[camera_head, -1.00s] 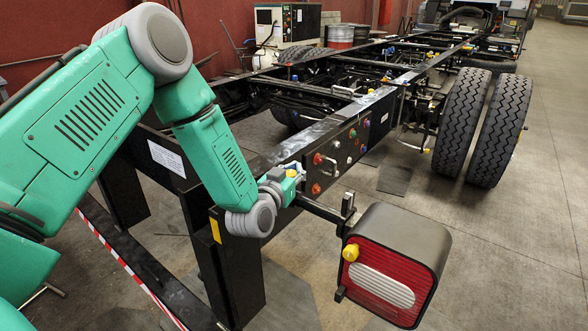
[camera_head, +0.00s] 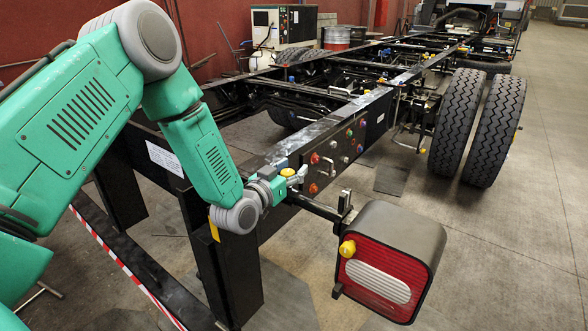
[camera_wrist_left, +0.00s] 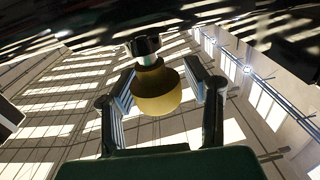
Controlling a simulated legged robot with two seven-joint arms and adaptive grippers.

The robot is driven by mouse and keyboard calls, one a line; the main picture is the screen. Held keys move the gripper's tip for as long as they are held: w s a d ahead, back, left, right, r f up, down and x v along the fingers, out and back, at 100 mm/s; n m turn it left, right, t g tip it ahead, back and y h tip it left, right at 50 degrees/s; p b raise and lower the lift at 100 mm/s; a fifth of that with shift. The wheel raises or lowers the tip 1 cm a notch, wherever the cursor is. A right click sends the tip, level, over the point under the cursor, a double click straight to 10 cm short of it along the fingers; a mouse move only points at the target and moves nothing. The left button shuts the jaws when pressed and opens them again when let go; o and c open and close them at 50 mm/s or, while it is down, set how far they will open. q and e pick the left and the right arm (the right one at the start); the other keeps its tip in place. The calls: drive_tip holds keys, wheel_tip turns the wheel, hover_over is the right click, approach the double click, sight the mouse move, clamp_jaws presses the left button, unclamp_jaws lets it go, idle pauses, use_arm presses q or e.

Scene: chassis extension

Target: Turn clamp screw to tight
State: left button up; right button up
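A yellow knob on a black stem, likely the clamp screw, shows in the left wrist view (camera_wrist_left: 157,92). It stands between the two fingers of my left gripper (camera_wrist_left: 160,78). The fingers are spread, with a visible gap at least on the right side of the knob. In the head view the same yellow knob (camera_head: 287,172) appears small at the chassis rail's near end, with my left gripper (camera_head: 293,178) right at it. The fingers are too small there to show contact. My right gripper is not in view.
The black chassis rail (camera_head: 375,102) runs away to the back. Colored connectors (camera_head: 314,158) sit on the rail's side. Double wheels (camera_head: 475,125) stand at the right. Open floor lies right.

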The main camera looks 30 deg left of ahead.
use_arm(q)
drive_tip(key=shift+w+f, duration=0.15)
drive_tip(key=shift+w, duration=0.05)
drive_tip(key=s, duration=1.2)
drive_tip(key=shift+a, duration=0.2)
drive_tip(key=shift+o, duration=1)
drive_tip(key=shift+s, duration=0.1)
drive_tip(key=shift+y, duration=0.5)
drive_tip(key=w+p, duration=0.2)
drive_tip(key=w, duration=0.1)
drive_tip(key=w+p, duration=0.5)
drive_tip(key=w, duration=0.2)
drive_tip(key=shift+d+f, duration=0.15)
drive_tip(key=shift+f, duration=0.15)
